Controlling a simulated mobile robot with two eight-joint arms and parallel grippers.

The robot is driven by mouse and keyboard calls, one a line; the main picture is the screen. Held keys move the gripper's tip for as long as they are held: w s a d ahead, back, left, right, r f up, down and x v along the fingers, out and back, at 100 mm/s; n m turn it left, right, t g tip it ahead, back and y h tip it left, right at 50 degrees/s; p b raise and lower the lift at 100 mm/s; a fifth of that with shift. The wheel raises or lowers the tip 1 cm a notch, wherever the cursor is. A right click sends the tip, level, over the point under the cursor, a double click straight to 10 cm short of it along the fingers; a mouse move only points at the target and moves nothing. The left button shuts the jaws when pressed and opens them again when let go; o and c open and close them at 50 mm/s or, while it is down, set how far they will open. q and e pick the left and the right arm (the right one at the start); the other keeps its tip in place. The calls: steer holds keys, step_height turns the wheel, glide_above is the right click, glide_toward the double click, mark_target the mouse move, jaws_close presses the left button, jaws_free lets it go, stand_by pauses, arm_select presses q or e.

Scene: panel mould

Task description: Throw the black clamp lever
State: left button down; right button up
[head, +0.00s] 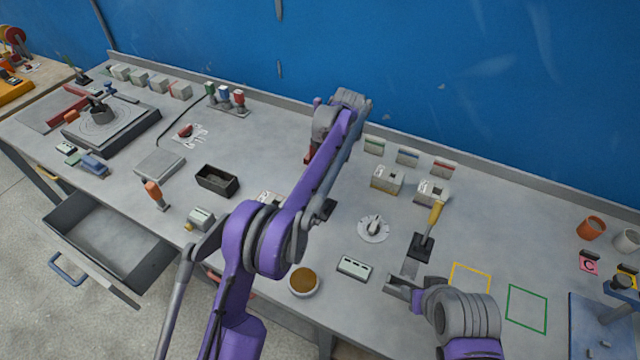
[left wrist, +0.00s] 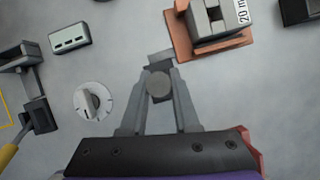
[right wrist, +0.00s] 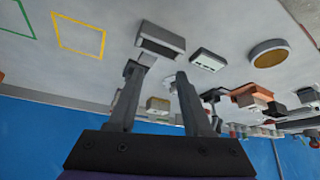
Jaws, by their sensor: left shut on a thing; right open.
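My left gripper (left wrist: 158,98) is shut on an upright piece that shows as a round dark grey end (left wrist: 159,84) in the left wrist view; I take it for the clamp lever, seen end-on. A grey block marked 20 mm (left wrist: 216,20) on a copper-coloured base (left wrist: 182,40) sits just beside the fingertips. In the head view my left forearm hides most of this spot; a dark piece (head: 327,209) shows beside it. My right gripper (head: 396,292) is open and empty low over the front of the bench; its spread fingers also show in the right wrist view (right wrist: 160,72).
A white dial (head: 373,228), a small terminal box (head: 354,267) and a bowl (head: 304,281) stand near the left hand. A yellow-handled tool (head: 437,213) stands behind the right gripper. Yellow (head: 470,264) and green (head: 526,287) outlines enclose bare bench. A drawer (head: 105,245) hangs open at left.

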steer(key=shift+w+r, duration=0.3)
steer(key=shift+r, duration=0.1)
steer(key=shift+s, duration=0.1)
